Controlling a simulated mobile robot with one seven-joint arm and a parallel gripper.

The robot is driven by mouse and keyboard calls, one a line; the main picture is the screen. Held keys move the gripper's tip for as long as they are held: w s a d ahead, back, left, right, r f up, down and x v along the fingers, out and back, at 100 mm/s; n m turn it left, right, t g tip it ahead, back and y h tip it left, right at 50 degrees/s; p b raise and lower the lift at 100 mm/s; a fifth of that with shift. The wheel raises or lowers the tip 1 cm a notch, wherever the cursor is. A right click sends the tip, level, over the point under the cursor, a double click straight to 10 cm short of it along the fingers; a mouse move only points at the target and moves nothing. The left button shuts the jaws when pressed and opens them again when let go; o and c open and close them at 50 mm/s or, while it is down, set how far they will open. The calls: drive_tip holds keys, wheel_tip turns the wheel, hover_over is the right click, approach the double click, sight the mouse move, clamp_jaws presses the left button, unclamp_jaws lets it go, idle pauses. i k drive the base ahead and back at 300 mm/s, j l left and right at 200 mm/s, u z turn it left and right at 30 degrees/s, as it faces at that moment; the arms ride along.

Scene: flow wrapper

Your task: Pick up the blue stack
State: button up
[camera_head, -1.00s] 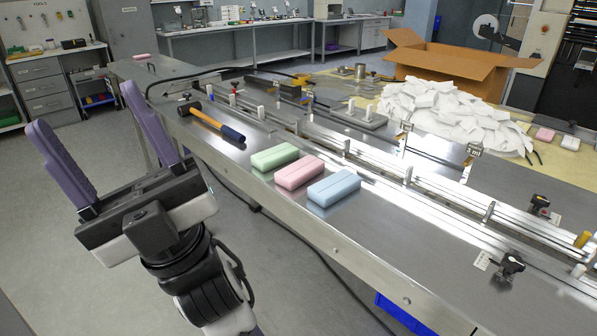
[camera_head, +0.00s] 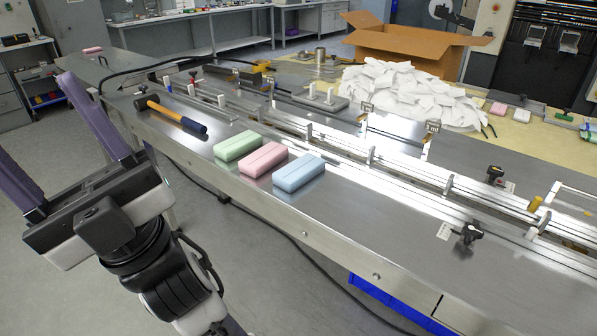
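The blue stack (camera_head: 298,173) is a light-blue block lying on the steel machine table, near its front edge. A pink stack (camera_head: 264,160) lies just left of it and a green stack (camera_head: 238,146) left of that. My gripper (camera_head: 50,140) is at the left of the view, with two purple fingers spread wide and nothing between them. It is in front of the table's edge, well left of the blue stack and apart from it.
A hammer (camera_head: 172,117) lies on the table left of the stacks. Metal guide rails (camera_head: 371,158) run behind them. A heap of white packets (camera_head: 411,97) and a cardboard box (camera_head: 411,45) are farther back.

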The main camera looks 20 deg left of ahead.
sight(294, 174)
drive_tip(key=i+j+u, duration=0.1)
drive_tip(key=j+u, duration=0.2)
drive_tip(key=j, duration=0.15)
drive_tip(key=i+j+u, duration=0.1)
drive_tip(key=j+u, duration=0.2)
drive_tip(key=j, duration=0.2)
drive_tip(key=i, duration=0.5)
